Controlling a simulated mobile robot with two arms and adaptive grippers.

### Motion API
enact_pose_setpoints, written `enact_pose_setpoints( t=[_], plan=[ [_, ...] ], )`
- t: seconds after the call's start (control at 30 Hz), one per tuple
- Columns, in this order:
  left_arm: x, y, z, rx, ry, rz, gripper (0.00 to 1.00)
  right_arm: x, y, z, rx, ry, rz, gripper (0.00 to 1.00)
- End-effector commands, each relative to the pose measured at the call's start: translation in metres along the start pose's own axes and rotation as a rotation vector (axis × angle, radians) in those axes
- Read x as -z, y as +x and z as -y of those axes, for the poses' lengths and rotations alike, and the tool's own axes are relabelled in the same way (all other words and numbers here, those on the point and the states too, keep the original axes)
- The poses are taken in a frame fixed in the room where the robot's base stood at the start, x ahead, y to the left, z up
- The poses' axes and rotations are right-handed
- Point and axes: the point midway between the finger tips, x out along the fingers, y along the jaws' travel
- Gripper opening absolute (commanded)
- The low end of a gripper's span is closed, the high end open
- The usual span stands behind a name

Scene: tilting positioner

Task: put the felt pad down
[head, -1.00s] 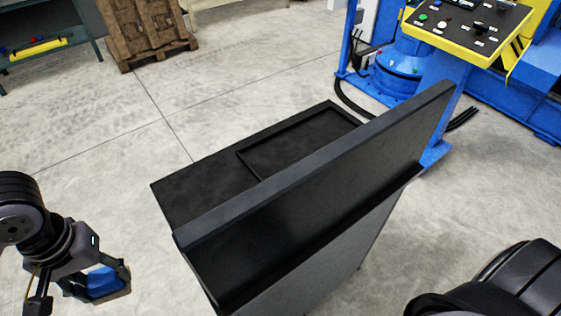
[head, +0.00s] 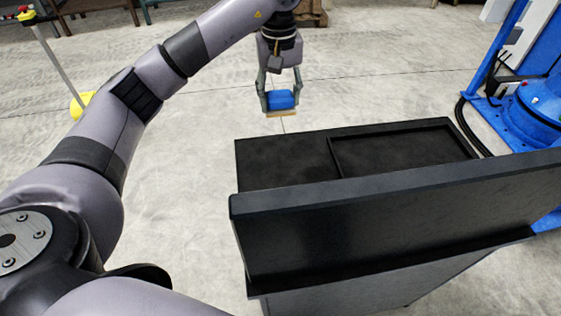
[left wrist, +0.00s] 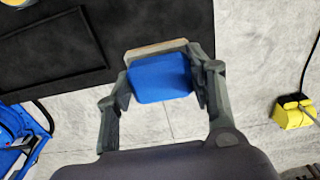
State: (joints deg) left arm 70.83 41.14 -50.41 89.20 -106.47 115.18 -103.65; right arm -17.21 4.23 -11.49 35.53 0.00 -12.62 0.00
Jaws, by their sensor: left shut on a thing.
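The felt pad (head: 280,99) is a small block with a blue body and a tan layer on its underside. My left gripper (head: 280,96) is shut on it and holds it in the air, just past the far left corner of the black stand. In the left wrist view the pad (left wrist: 160,79) sits between the two fingers (left wrist: 161,85), its tan edge facing the black top. My right gripper is not in view.
The black stand (head: 285,160) has a flat bare top, a framed recess (head: 400,150) on its right and a tall raised panel (head: 400,205) along its near side. A blue machine (head: 535,110) stands at right. A yellow foot (left wrist: 293,114) is on the floor.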

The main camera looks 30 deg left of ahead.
Motion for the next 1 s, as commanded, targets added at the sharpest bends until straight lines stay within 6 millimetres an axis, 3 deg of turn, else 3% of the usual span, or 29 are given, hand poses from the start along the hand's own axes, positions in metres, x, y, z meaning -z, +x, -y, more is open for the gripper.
enact_pose_setpoints(
  t=[0.5,0.83,1.0],
  plan=[
    [-0.003,0.127,0.001,0.004,0.000,0.007,0.27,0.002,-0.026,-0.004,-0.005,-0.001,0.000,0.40],
    [-0.002,0.157,0.001,0.002,0.001,0.004,0.27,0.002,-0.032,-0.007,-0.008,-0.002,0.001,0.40],
    [-0.003,0.183,0.002,0.003,0.000,0.005,0.27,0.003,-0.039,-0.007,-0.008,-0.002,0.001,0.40]
  ],
)
